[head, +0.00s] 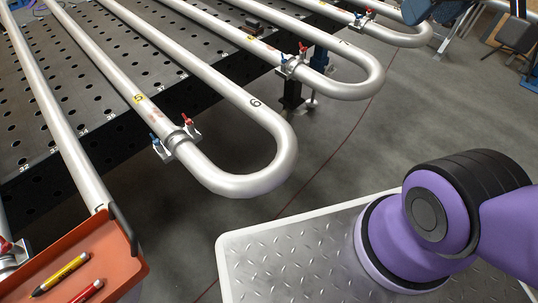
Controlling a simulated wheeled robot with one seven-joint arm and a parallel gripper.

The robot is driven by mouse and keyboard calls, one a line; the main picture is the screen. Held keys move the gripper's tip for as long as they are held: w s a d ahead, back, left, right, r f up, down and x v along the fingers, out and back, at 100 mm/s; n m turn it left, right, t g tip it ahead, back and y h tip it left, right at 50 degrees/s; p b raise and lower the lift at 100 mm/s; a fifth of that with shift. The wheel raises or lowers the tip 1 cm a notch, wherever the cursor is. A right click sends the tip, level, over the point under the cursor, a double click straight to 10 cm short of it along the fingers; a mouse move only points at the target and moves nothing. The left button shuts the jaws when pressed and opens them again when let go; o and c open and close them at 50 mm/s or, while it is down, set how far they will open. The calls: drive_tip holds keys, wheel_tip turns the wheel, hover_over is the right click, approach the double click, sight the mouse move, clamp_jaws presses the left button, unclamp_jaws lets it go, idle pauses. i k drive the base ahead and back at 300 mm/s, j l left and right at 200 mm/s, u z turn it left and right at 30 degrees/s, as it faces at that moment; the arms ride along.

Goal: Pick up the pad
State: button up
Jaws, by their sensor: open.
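I cannot pick out a pad for certain in the head view. A small dark block (253,24) lies at the far edge of the perforated table, close to a silver pipe; it is too small to tell what it is. My gripper is out of view. Only purple links of my arm show, at the lower right.
Silver serpentine pipes (205,84) run over the dark perforated table (40,125), their U-bends overhanging its edge. Clamps with red and blue knobs (178,138) hold them. An orange tray (92,238) at lower left holds a yellow marker and a red marker.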

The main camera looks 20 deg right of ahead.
sight(253, 26)
drive_tip(key=i+l+u, duration=0.25)
drive_tip(key=l+u, duration=0.15)
drive_tip(key=l, duration=0.3)
drive_tip(key=i+l+u, duration=0.15)
drive_tip(key=l+u, duration=0.2)
drive_tip(key=l, duration=0.4)
drive_tip(key=l+u, duration=0.4)
drive_tip(key=l, duration=0.4)
drive_tip(key=l+u, duration=0.4)
drive_tip(key=l, duration=0.45)
